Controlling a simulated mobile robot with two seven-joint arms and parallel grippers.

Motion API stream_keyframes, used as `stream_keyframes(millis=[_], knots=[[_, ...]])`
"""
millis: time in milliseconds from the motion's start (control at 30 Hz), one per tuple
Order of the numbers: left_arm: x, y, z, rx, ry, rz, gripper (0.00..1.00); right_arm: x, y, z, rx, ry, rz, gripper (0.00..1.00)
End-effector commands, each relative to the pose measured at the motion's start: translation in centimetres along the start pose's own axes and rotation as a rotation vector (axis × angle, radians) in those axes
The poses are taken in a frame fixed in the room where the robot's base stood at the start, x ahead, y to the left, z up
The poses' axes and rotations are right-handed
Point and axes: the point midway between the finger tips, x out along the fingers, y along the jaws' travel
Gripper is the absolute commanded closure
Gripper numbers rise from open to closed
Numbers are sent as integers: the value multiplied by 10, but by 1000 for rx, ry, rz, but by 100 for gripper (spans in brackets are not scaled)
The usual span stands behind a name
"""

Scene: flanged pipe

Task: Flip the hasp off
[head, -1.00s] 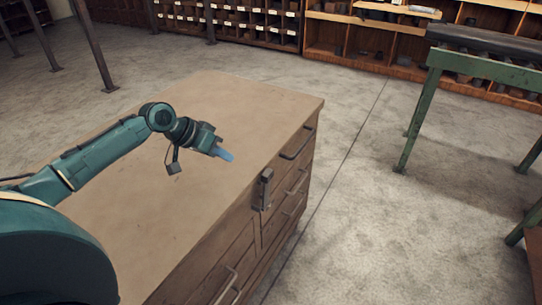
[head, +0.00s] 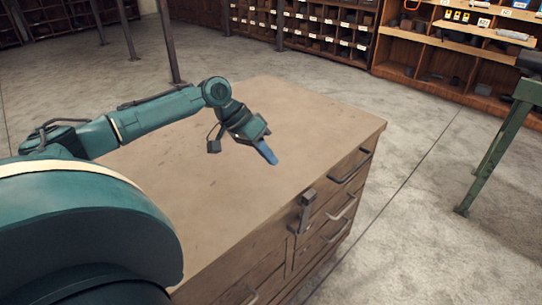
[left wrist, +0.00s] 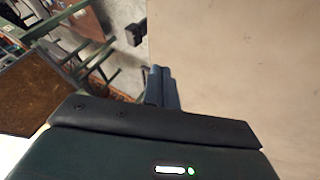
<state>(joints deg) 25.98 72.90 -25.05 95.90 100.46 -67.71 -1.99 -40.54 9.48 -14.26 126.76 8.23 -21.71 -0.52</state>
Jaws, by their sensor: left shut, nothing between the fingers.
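The hasp (head: 305,212) is a grey metal piece on the front edge of a wooden drawer cabinet (head: 250,105), standing up a little above the top edge. In the left wrist view a dark block (left wrist: 136,33) at the cabinet edge looks like the hasp. My left gripper (head: 267,152) has blue fingers, closed together and empty. It is over the cabinet top, behind and left of the hasp, apart from it. The fingers also show in the left wrist view (left wrist: 161,87). Whether the hasp is latched is too small to tell. My right gripper is out of view.
The cabinet front has several drawers with bar handles (head: 351,166). The cabinet top is bare. A green metal stand (head: 497,150) is at the right, with open floor between. Shelves with bins (head: 330,35) line the back.

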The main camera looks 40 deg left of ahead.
Motion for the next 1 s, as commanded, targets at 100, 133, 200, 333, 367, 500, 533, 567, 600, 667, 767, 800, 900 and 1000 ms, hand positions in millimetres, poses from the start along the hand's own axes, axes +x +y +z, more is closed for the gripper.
stream_keyframes(millis=[100,133,200,333,367,500,533,567,600,667,767,800,900,1000], knots=[[28,1,0,-1,0,5,100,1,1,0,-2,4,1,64],[35,1,0,-1,0,5,100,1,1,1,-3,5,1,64],[50,1,0,0,0,4,100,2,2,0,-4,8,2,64],[74,3,-1,1,1,3,100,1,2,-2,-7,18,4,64],[75,9,-1,4,1,2,100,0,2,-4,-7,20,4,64],[84,25,0,2,0,1,100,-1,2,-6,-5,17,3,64],[85,27,1,1,0,1,100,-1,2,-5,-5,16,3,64],[87,29,1,2,0,1,100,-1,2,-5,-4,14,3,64],[88,31,1,1,0,0,100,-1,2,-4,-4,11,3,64],[89,33,1,0,0,0,100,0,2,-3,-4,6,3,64],[90,35,1,0,0,0,100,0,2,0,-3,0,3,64],[90,35,1,0,0,0,100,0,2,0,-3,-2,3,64],[90,35,1,0,0,0,100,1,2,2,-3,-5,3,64],[90,35,1,0,0,0,100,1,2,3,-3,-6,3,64]])
